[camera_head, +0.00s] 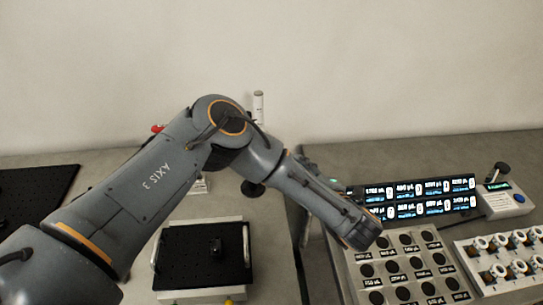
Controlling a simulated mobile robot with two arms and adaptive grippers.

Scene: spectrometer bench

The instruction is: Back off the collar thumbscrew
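I cannot pick out the collar thumbscrew. A white upright tube (258,106) stands behind my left arm, and the arm hides its lower part. A small red part (157,129) shows just above the arm's upper edge; I cannot tell what it belongs to. A dark rounded part (253,188) shows below the arm's elbow. My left arm comes in from the left, bends at the elbow and reaches down to the right over the bench. Its gripper does not show clearly beyond the last link. My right gripper is not in view.
A black board (40,190) lies left.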

